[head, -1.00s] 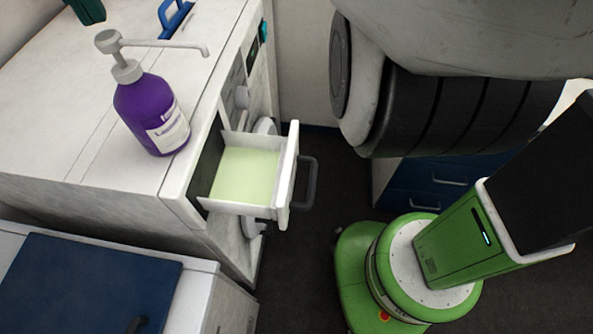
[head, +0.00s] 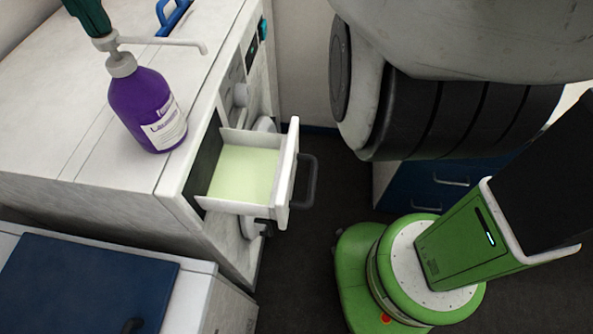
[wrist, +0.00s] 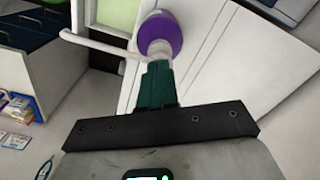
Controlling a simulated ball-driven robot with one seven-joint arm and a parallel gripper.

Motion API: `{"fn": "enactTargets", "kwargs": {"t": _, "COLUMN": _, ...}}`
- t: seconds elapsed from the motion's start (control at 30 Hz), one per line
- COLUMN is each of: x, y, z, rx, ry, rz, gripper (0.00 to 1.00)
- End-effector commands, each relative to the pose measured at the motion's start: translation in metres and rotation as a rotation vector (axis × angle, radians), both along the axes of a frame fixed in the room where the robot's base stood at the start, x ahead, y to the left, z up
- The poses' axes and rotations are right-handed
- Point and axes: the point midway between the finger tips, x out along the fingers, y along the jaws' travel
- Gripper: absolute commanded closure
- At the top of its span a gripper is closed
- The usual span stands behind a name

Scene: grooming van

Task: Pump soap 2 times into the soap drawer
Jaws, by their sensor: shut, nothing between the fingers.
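The purple soap bottle (head: 143,108) stands upright on the white counter, with a white label and a grey-white pump head. Its spout (head: 165,43) reaches right, toward the drawer side. My gripper (head: 101,31) is shut and empty, its teal fingertips over the pump head and seemingly touching it. Whether the pump is pressed down is hard to tell. The wrist view shows the shut fingers (wrist: 158,70) in line with the bottle (wrist: 161,32), covering the pump top. The soap drawer (head: 245,207) is pulled open below the spout side, its inside pale green.
The drawer's dark handle (head: 307,181) sticks out to the right. A blue-handled item (head: 172,14) lies behind the bottle. A dark blue lid (head: 85,290) covers the lower unit in front. Blue drawers (head: 425,185) stand beyond the floor.

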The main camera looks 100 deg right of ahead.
Motion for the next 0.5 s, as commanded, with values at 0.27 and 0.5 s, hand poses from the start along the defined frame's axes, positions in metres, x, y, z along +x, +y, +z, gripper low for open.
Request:
{"fn": "enactTargets", "kwargs": {"t": 0.27, "x": -0.0004, "y": 0.0002, "z": -0.0059, "rx": 0.000, "ry": 0.002, "rz": 0.000, "gripper": 1.00}}
{"fn": "enactTargets", "kwargs": {"t": 0.5, "x": -0.0005, "y": 0.0002, "z": -0.0020, "rx": 0.000, "ry": 0.003, "rz": 0.001, "gripper": 1.00}}
